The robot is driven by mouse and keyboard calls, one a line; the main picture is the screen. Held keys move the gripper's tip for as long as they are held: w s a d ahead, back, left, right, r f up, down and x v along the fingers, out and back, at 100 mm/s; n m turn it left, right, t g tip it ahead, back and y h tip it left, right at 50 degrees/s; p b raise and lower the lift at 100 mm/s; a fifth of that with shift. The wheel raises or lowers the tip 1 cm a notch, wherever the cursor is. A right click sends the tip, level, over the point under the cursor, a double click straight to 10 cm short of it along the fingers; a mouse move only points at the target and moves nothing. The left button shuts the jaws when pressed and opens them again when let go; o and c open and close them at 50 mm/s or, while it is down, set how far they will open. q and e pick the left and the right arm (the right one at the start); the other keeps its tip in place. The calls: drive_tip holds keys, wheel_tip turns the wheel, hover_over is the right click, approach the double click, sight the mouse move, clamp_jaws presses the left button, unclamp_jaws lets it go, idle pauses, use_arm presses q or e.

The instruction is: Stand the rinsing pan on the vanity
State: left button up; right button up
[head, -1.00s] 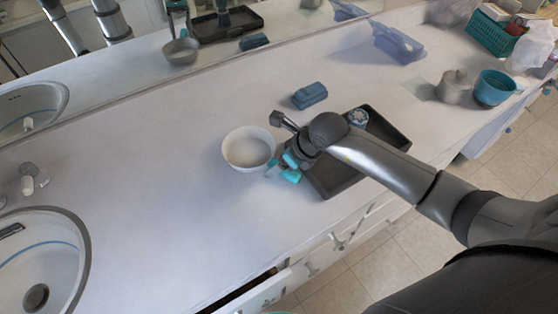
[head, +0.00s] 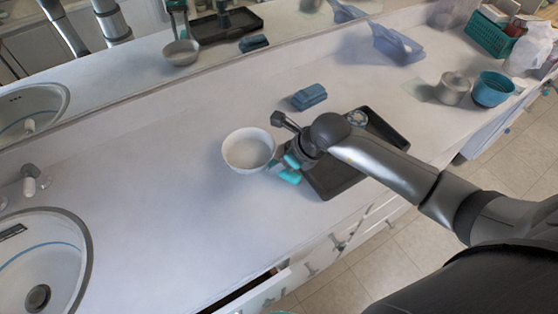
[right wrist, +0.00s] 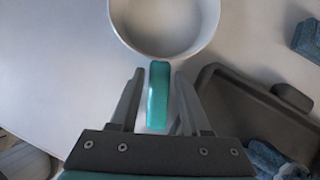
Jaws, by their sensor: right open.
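The rinsing pan (head: 249,150) is a round white pan on the pale vanity top (head: 130,200), left of my right gripper (head: 287,170). It looks upright and level. In the right wrist view the pan (right wrist: 165,25) is at the top, and its teal handle (right wrist: 158,95) points back between the two fingers of my right gripper (right wrist: 159,75). The fingers are open, with a gap on each side of the handle. The pan's underside is hidden. My left gripper is not in view.
A dark tray (head: 333,180) lies under my right arm. A folded blue cloth (head: 309,97) is behind it. A sink (head: 45,262) is at the left, a metal pot (head: 453,88) and teal pot (head: 493,89) at the right. The counter between sink and pan is clear.

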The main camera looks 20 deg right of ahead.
drive_tip(key=shift+p+v, duration=3.5)
drive_tip(key=shift+v, duration=0.4)
drive_tip(key=v, duration=1.5)
drive_tip(key=shift+p, duration=0.4)
drive_tip(key=shift+r, duration=0.1)
